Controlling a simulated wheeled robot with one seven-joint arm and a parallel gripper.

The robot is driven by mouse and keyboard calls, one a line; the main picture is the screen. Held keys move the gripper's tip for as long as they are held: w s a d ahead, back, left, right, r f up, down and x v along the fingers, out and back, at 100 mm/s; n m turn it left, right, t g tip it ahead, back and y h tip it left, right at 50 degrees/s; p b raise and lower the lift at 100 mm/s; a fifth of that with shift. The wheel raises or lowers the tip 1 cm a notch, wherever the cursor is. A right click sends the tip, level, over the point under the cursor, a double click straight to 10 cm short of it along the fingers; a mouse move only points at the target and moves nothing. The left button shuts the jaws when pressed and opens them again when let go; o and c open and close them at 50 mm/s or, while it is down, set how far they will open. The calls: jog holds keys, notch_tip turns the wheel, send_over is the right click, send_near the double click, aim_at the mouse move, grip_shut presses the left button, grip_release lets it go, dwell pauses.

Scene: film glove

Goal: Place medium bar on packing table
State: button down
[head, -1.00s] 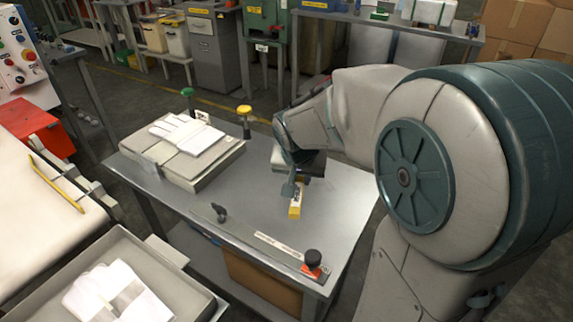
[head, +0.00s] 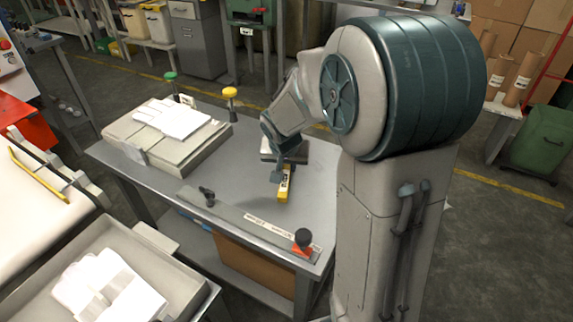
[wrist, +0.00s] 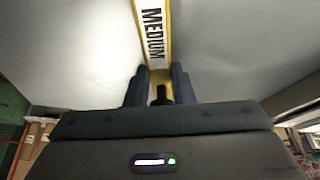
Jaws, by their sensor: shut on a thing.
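The medium bar (head: 286,184) is a slim yellow bar with a white label. In the wrist view the bar (wrist: 153,30) reads MEDIUM in black letters and runs up from between the fingers. My gripper (head: 279,173) is shut on it, and the fingers (wrist: 159,75) flank its near end. The bar is over the grey metal table (head: 235,185), right of the table's middle. I cannot tell whether the bar touches the tabletop. My gripper hides part of the bar.
A pale stack with white gloves (head: 170,120) lies at the table's left. A long strip with a black knob and red base (head: 302,243) runs along the front edge. Green-topped (head: 170,80) and yellow-topped (head: 230,95) posts stand behind. A grey tray (head: 165,260) is at front left.

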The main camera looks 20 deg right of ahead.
jog(key=shift+f, duration=0.2)
jog(key=c, duration=1.3)
grip_release()
jog(key=shift+o, duration=0.2)
jog(key=shift+r, duration=0.1)
jog(key=shift+r, duration=0.2)
jog(key=p+v, duration=0.2)
jog(key=v, duration=0.9)
jog(key=s+f+n+g+y, duration=0.1)
jog(key=s+n, duration=0.3)
jog(key=s, duration=1.3)
jog(key=shift+s+a+f+g+y, duration=0.3)
jog(key=shift+s+f+g+y, duration=0.1)
jog(key=shift+f+g, duration=0.25)
jog(key=shift+r, duration=0.1)
